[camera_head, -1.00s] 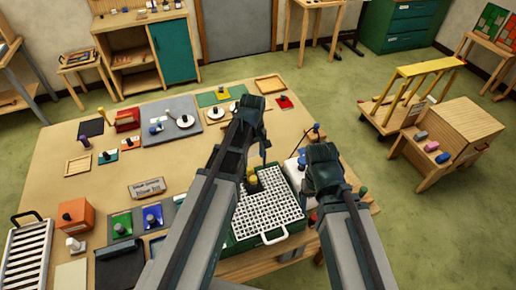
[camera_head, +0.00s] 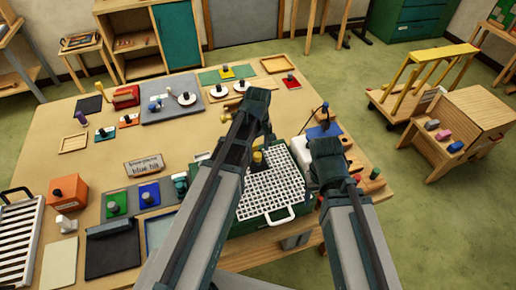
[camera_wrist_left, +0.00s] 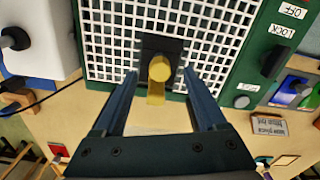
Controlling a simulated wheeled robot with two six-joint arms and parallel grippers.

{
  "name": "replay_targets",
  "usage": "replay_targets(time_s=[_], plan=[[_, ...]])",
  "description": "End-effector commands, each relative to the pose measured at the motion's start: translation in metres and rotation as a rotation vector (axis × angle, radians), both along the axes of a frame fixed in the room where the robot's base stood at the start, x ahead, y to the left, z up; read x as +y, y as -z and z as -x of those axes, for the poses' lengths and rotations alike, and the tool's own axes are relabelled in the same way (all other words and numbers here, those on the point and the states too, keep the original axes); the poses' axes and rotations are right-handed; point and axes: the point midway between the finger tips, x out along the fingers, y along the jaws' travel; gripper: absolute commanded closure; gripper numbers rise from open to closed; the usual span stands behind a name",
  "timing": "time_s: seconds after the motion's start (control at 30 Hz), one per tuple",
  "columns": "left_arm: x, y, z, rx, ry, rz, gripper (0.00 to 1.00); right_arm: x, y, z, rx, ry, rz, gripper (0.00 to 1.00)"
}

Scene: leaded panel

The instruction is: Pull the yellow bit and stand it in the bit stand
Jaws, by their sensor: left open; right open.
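The yellow bit (camera_head: 257,158) sits in a dark block near the far left part of a white grid panel (camera_head: 268,190) on a green case. In the left wrist view the yellow bit (camera_wrist_left: 159,70) has a round head and stands in a black square block (camera_wrist_left: 150,46). My left gripper (camera_head: 266,140) is above it; in its wrist view the open fingers (camera_wrist_left: 160,78) are on either side of the bit with gaps visible. My right gripper (camera_head: 330,180) is open and empty, right of the panel. I cannot tell which thing is the bit stand.
A sign (camera_head: 144,164) on the table appears to read "blue bit". OFF and LOCK labels (camera_wrist_left: 288,12) lie beside the grid. A white box (camera_wrist_left: 32,40) stands beside the case. Small coloured stations crowd the table's left; its middle left has bare room.

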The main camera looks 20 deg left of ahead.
Motion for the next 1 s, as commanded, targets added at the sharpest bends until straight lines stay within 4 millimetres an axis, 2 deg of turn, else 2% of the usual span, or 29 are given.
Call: replay_targets(time_s=[0.03,0.2,0.6,0.67,1.0], plan=[[0.0,0.015,0.0,0.0,0.0,0.0,0.26,0.0,0.015,0.0,0.0,-0.001,0.0,0.33],[0.0,0.033,0.0,0.0,0.0,0.0,0.26,0.0,0.033,0.0,0.0,-0.005,0.001,0.33],[0.0,0.037,0.0,0.0,0.0,0.0,0.26,0.0,0.037,0.0,0.0,-0.008,0.002,0.33],[0.0,0.037,0.0,0.0,0.0,0.0,0.35,0.0,0.037,0.0,0.0,-0.008,0.002,0.33],[0.0,0.037,0.0,0.0,0.0,0.0,0.96,0.0,0.037,0.0,0.0,-0.008,0.002,0.33]])
